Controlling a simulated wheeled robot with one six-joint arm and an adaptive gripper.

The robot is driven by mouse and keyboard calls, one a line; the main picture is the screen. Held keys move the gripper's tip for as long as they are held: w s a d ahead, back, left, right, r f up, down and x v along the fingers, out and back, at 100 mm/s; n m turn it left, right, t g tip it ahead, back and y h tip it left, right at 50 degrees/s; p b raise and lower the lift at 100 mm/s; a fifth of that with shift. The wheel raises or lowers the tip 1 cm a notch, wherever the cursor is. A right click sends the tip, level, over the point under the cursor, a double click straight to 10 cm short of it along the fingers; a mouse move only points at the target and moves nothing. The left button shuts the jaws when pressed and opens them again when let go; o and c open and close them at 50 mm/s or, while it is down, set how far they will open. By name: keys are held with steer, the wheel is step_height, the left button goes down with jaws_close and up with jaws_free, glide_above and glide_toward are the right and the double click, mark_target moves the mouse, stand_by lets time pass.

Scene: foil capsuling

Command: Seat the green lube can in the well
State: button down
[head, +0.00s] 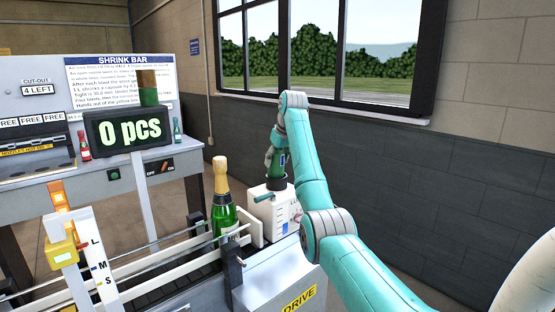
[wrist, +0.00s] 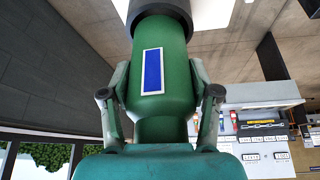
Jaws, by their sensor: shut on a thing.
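The green can (wrist: 155,103) with a blue label in a white border fills the middle of the wrist view. My gripper (wrist: 160,95) is shut on it, one finger on each side. In the head view the green can (head: 281,162) shows partly behind my arm, roughly upright in my gripper (head: 274,158). Its lower end is over a dark round collar (head: 276,184) on top of a white box-shaped unit (head: 270,206). A dark cylinder (wrist: 160,12) at the can's far end shows in the wrist view. I cannot tell how deep the can sits in it.
A green bottle with a gold top (head: 223,205) stands left of the white unit, beside metal rails (head: 150,262). A counter display (head: 130,130) reads 0 pcs. A size post marked L, M, S (head: 97,262) stands at front left. A wall and window lie behind.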

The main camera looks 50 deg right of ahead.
mark_target(277, 169)
step_height(277, 169, down, 4)
steer(key=shift+s+a+r+g, duration=0.1)
steer(key=shift+s+r+g, duration=0.1)
steer(key=shift+g, duration=0.1)
steer(key=shift+c, duration=1)
jaws_free()
step_height(277, 169, up, 13)
steer(key=shift+w+r, duration=0.1)
steer(key=shift+r, duration=0.1)
